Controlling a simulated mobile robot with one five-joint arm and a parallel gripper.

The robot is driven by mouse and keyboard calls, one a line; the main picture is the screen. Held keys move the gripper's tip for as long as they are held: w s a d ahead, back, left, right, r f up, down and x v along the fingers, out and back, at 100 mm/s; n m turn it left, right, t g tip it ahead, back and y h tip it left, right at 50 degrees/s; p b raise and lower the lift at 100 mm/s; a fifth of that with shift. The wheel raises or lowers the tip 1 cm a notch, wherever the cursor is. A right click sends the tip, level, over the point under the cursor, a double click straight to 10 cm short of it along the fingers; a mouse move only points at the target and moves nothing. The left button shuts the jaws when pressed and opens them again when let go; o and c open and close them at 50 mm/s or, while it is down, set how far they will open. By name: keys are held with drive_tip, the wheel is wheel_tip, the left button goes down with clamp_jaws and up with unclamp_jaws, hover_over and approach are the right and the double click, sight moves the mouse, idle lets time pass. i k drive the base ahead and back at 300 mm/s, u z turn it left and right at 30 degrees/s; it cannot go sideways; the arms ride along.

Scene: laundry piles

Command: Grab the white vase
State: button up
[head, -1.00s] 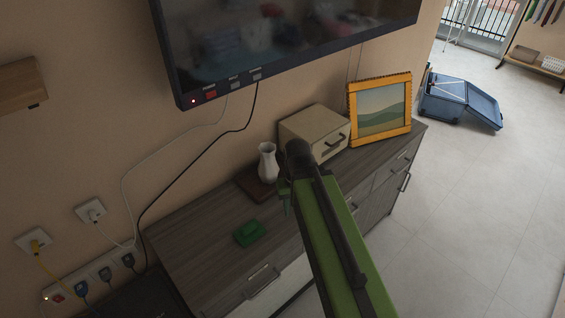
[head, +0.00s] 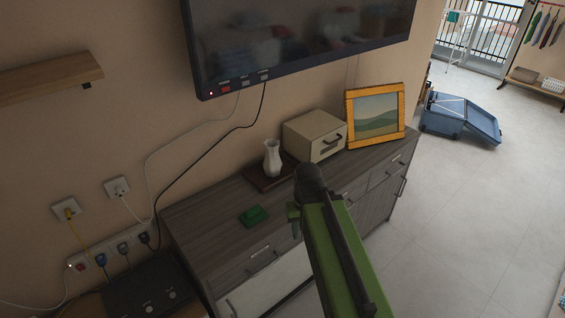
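The white vase (head: 272,158) stands upright on a dark reddish-brown tray or book (head: 262,181) on top of the grey wooden dresser (head: 205,209). It is left of the cream box. My green arm reaches up from the bottom of the head view. My gripper (head: 294,212) shows only as a small green part at the left of the arm's dark end, in front of the dresser and below and right of the vase. It is apart from the vase in the picture. The arm hides its fingers, so its opening cannot be seen.
A cream box (head: 314,136) with a dark handle and an orange-framed picture (head: 375,115) stand right of the vase. A green object (head: 254,215) lies on the dresser's front part. A TV (head: 305,45) hangs above. Open floor lies right, with a blue suitcase (head: 460,118).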

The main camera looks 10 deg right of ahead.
sight(273, 164)
drive_tip(key=u, duration=0.25)
drive_tip(key=i, duration=0.6)
drive_tip(key=u, duration=5.9)
drive_tip(key=i, duration=0.15)
drive_tip(key=z, duration=2.95)
drive_tip(key=k, duration=0.1)
drive_tip(key=u, duration=0.9)
drive_tip(key=k, duration=1.7)
drive_tip(key=z, duration=1.2)
drive_tip(key=i, duration=0.15)
drive_tip(key=u, duration=0.4)
